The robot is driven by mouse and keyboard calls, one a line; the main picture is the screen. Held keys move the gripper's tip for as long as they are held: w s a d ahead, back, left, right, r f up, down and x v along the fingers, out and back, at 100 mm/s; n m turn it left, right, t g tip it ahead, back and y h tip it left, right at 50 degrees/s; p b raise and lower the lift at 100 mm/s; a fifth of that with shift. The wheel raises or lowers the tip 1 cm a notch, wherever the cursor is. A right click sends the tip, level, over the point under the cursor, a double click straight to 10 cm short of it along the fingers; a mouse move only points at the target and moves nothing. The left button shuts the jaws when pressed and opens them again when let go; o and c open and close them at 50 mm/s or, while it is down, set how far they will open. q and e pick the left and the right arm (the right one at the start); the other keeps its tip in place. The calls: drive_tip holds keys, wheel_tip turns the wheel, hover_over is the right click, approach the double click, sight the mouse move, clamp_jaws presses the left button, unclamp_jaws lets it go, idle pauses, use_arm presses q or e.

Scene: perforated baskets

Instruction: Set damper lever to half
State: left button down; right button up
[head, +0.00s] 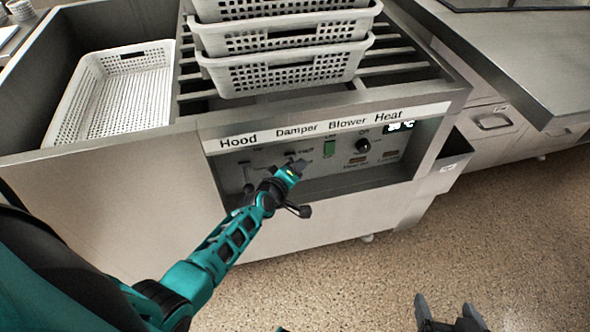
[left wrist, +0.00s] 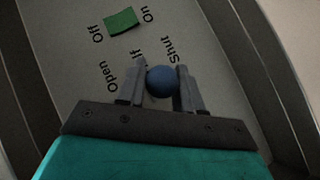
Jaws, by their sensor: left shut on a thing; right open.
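The damper lever's round blue knob (left wrist: 160,82) sits between the two fingers of my left gripper (left wrist: 160,92) in the left wrist view. The printed words Open, a partly hidden word ending in "lf", and Shut lie just beyond it. The knob appears between the "lf" word and Shut; the lever's stem is hidden. In the head view my left gripper (head: 298,165) reaches the control panel (head: 227,165) below the Damper label and hides the lever. My right gripper (head: 449,315) is open and empty, low over the floor at the bottom right.
A green blower switch (head: 329,149) and a black heat knob (head: 363,145) are right of my left gripper. A hood lever (head: 246,173) is to the left. Stacked white baskets (head: 285,73) stand on slats above; another basket (head: 110,100) lies left. The floor is free at right.

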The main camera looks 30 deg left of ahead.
use_arm(q)
drive_tip(key=c, duration=1)
unclamp_jaws()
drive_tip(key=shift+o, duration=0.6)
drive_tip(key=shift+s, duration=0.1)
drive_tip(key=shift+s+r, duration=0.15)
drive_tip(key=shift+s, duration=0.1)
drive_tip(key=p+v, duration=0.4)
drive_tip(key=v, duration=0.8)
use_arm(e)
drive_tip(key=shift+s+d+r+h, duration=0.15)
drive_tip(key=shift+s+d+r, duration=0.05)
drive_tip(key=shift+d+r, duration=0.25)
drive_tip(key=shift+s+d+r+h, duration=0.15)
drive_tip(key=shift+d+r, duration=0.2)
drive_tip(key=shift+r, duration=0.15)
use_arm(q)
drive_tip(key=shift+s, duration=0.1)
drive_tip(key=s+d+r+m+g+h+p, duration=0.1)
drive_tip(key=s+d+r+m, duration=0.1)
drive_tip(key=s+m, duration=0.3)
drive_tip(key=s+d+r+m+g+p, duration=0.1)
drive_tip(key=s+d+m, duration=0.3)
drive_tip(key=m, duration=0.6)
drive_tip(key=shift+s+d+r+h, duration=0.4)
drive_tip(key=shift+s+r, duration=0.1)
drive_tip(key=shift+r, duration=0.25)
use_arm(e)
drive_tip(key=shift+r, duration=0.95)
